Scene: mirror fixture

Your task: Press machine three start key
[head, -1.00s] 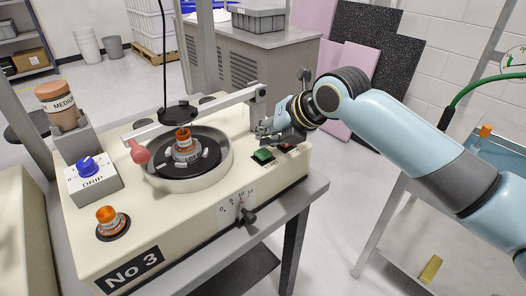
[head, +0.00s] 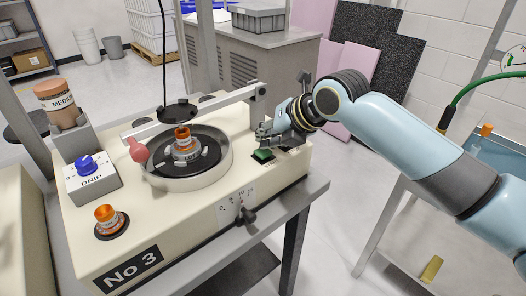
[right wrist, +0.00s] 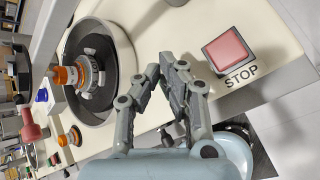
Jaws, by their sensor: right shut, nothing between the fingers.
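The cream machine (head: 190,232) carries a "No 3" plate (head: 132,270). Its green key (head: 263,156) is on the right of the top, near the front edge. My right gripper (head: 263,141) is shut and empty, its tips just above and behind the green key; I cannot tell whether they touch it. The red key (right wrist: 229,50), marked STOP, is clear in the right wrist view, to the right of my right gripper (right wrist: 168,66). The green key is hidden behind the fingers there. In the head view the gripper mostly covers the red key. My left gripper is not in view.
A round bowl (head: 222,165) with a black plate and an orange-capped jar (head: 183,140) is left of the gripper. A grey beam (head: 215,105) with a red knob (head: 138,150) crosses behind it. A blue DRIP knob (head: 87,165) is at the left.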

